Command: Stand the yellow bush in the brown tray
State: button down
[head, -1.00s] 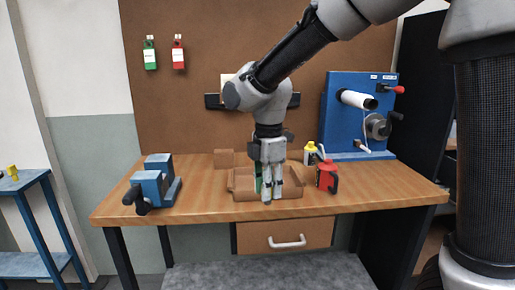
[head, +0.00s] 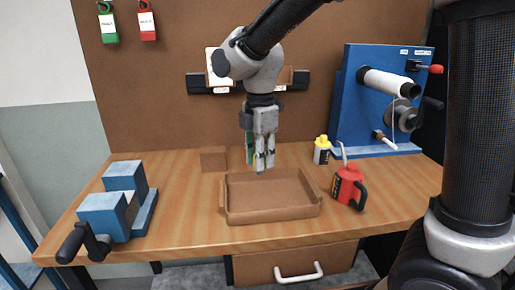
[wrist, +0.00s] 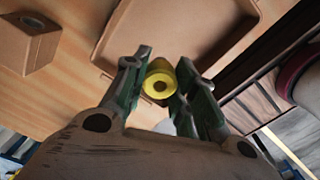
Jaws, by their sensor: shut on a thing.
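The yellow bush (wrist: 160,84) is a short ring with a central hole, seen end-on in the wrist view. It sits between the two green fingers of my gripper (head: 264,168), which is shut on it. In the head view the fingers hide the bush. The brown tray (head: 272,213) stands open and empty on the wooden bench. My gripper points down near the tray's back rim in the head view; its exact height above the tray is unclear. The tray also shows at the top of the wrist view (wrist: 180,30).
A brown block (head: 214,160) stands behind the tray at left. A red oil can (head: 347,188) and a yellow-topped bottle (head: 321,152) stand at right. A blue vise (head: 118,205) is at left and a blue winding machine (head: 365,110) at back right. Bench between vise and tray is clear.

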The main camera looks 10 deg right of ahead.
aim_at(260, 173)
jog(key=shift+f, duration=4)
jog(key=shift+f, duration=0.4)
jog(key=c, duration=1.1)
grip_release()
notch_tip(260, 173, up, 12)
jog(key=shift+r, duration=0.1)
